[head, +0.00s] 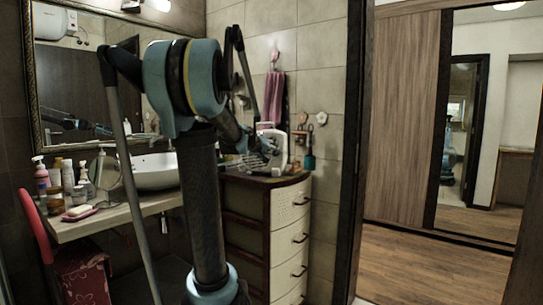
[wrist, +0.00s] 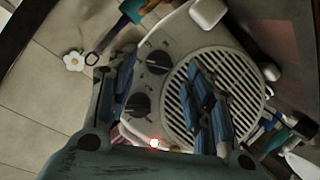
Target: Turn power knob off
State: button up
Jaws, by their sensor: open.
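A white appliance (head: 280,152) with a round slatted grille stands on the dark-topped cabinet in the head view, partly hidden by my arm. It also fills the middle of the wrist view (wrist: 215,38). Its face has two dark knobs left of the grille, an upper knob (wrist: 158,62) and a lower knob (wrist: 137,105). I cannot tell which one is the power knob. A small orange-white light (wrist: 154,143) glows below them. My gripper (wrist: 161,60) is open and empty in front of the face, its fingers on either side of the knobs; contact cannot be told.
The cabinet (head: 293,215) has cream drawers. A counter (head: 120,215) with a white basin (head: 155,172) and several bottles stands to the left. A pink towel (head: 274,98) hangs on the tiled wall behind. Small items lie right of the grille in the wrist view. Wooden floor (head: 430,270) is clear at right.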

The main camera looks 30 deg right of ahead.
jog(key=shift+x, duration=1.2)
